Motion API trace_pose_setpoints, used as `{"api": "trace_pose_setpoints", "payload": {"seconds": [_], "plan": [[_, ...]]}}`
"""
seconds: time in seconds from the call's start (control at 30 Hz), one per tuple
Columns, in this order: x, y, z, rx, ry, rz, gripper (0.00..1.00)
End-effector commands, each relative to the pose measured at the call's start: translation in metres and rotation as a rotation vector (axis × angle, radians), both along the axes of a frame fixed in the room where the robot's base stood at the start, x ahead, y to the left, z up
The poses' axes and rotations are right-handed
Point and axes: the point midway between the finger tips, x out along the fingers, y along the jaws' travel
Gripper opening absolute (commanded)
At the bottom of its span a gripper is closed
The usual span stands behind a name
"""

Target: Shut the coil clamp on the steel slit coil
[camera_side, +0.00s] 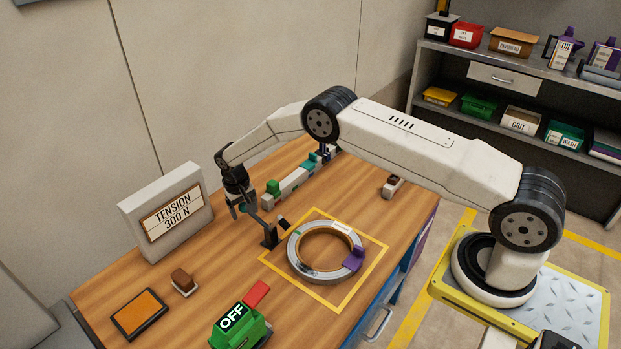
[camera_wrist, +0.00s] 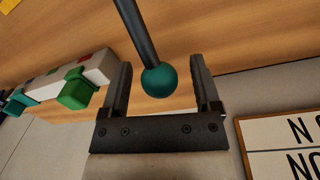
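The steel slit coil (camera_side: 296,254) lies flat on the wooden table inside a yellow square outline. It carries a white label and a purple block (camera_side: 354,259). The dark coil clamp (camera_side: 270,237) stands at the coil's left edge. Its dark lever (camera_wrist: 136,30) ends in a teal ball knob (camera_wrist: 160,81), seen in the wrist view. My gripper (camera_side: 242,208) is at the lever's end, left of the coil. In the wrist view my gripper (camera_wrist: 162,84) is open, with the knob between its fingers and gaps on both sides.
A white tension sign (camera_side: 165,213) stands at the left rear. A green OFF box with red lever (camera_side: 240,325), a brown block (camera_side: 183,281) and an orange pad (camera_side: 140,314) sit in front. A rail with colored blocks (camera_side: 290,185) lies behind. A small block (camera_side: 392,186) stands right.

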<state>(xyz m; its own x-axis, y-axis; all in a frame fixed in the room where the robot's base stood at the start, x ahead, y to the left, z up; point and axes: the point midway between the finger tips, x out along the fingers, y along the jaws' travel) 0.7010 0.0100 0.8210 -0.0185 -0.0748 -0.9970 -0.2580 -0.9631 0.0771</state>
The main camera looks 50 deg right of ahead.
Motion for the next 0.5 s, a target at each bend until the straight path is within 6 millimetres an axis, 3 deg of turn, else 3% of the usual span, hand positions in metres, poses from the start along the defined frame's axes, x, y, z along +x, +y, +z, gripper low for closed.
{"api": "trace_pose_setpoints", "payload": {"seconds": [0.03, 0.23, 0.27, 0.5], "plan": [[-0.0001, 0.0000, 0.0000, 0.000, 0.000, 0.000, 0.68], [-0.0001, 0.0003, 0.0001, 0.000, 0.000, 0.000, 0.04], [-0.0001, 0.0003, 0.0001, 0.000, 0.000, 0.000, 0.00], [-0.0001, 0.0005, 0.0002, 0.000, 0.000, 0.000, 0.00]]}}
